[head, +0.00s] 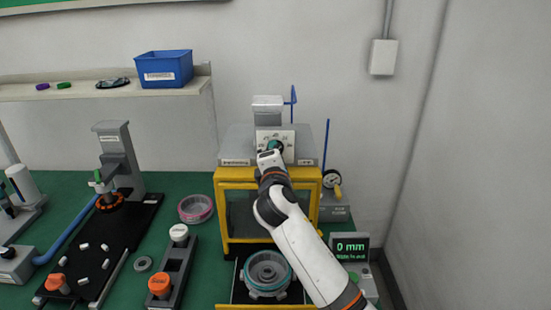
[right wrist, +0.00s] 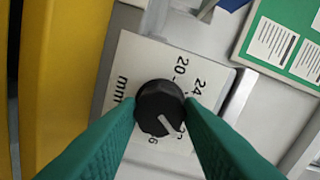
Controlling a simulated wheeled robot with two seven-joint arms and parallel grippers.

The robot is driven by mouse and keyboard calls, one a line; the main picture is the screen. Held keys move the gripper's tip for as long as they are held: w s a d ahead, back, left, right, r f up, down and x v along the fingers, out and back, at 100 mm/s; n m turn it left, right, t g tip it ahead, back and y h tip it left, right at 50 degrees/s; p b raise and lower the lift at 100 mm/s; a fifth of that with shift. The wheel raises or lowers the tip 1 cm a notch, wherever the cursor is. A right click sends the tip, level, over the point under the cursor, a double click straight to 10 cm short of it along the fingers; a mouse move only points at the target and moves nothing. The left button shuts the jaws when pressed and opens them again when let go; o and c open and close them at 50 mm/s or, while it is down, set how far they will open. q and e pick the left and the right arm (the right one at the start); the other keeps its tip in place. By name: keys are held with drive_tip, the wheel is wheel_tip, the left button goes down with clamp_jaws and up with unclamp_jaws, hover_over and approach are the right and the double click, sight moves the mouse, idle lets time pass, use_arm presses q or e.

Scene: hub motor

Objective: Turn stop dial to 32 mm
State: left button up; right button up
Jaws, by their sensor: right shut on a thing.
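The stop dial is a black round knob (right wrist: 160,104) with a white pointer line, on a white scale plate (right wrist: 128,62) marked in mm. In the right wrist view 20 and 24 are readable. The pointer aims down and to the right, toward a number partly hidden by the right finger; I cannot read it fully. My right gripper (right wrist: 161,112) is shut on the knob, with one green finger on each side. In the head view the same gripper (head: 274,150) reaches the plate on the grey press head (head: 237,145). My left gripper is not in view.
The yellow press frame (head: 237,180) stands under the dial, with a round teal-rimmed part (head: 267,272) in front. A display (head: 350,246) at right reads 0 mm. A blue bin (head: 163,68) sits on the shelf. Fixtures with orange knobs (head: 160,285) stand at left.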

drive_tip(key=shift+f+m, duration=0.1)
drive_tip(key=shift+m, duration=0.3)
drive_tip(key=o, duration=1)
drive_tip(key=shift+c, duration=0.2)
drive_tip(key=shift+s, duration=0.15)
drive_tip(key=s+b, duration=0.2)
drive_tip(key=s, duration=0.9)
drive_tip(key=shift+s, duration=0.4)
